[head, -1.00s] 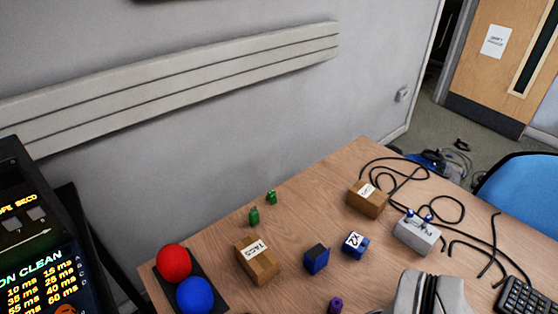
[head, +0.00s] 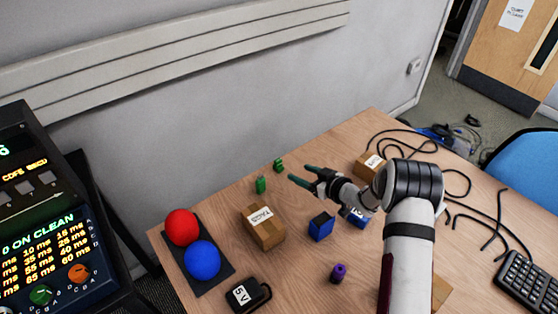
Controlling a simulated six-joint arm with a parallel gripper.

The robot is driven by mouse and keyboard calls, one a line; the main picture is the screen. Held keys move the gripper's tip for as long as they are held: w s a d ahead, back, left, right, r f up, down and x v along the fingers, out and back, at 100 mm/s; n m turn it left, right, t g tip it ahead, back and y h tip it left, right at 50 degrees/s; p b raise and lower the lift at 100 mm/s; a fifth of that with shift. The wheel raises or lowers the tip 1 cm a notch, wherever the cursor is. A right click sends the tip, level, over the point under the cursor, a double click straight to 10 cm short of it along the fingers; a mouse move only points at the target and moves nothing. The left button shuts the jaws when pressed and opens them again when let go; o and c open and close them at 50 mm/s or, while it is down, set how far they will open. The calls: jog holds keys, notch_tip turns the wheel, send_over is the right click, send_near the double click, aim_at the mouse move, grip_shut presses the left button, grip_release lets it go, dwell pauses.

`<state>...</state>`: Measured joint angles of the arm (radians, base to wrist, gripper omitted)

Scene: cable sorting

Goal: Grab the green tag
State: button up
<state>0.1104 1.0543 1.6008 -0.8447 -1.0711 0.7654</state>
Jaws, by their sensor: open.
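Two small green objects stand near the back edge of the table in the head view. One green piece (head: 260,184) is left of the other green piece (head: 279,166), which is farther back. I cannot tell which of them is the tag. My gripper (head: 300,174) is open and empty, with its dark green-tinted fingers pointing left. It is to the right of both green pieces and seems apart from them. My arm reaches in from the bottom right and hides part of the table.
A TAGS box (head: 264,228), a blue block (head: 320,228), a blue X2 block (head: 357,218) partly hidden, and a purple piece (head: 338,273) lie around my arm. Red (head: 181,227) and blue (head: 202,259) balls sit on a dark base at left. Black cables (head: 455,185) spread at right.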

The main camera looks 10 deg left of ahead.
aim_at(280, 162)
jog(key=x, duration=1.1)
jog(key=shift+w+d+f, duration=0.1)
jog(key=shift+w+f, duration=0.05)
jog(key=shift+w, duration=0.25)
grip_shut()
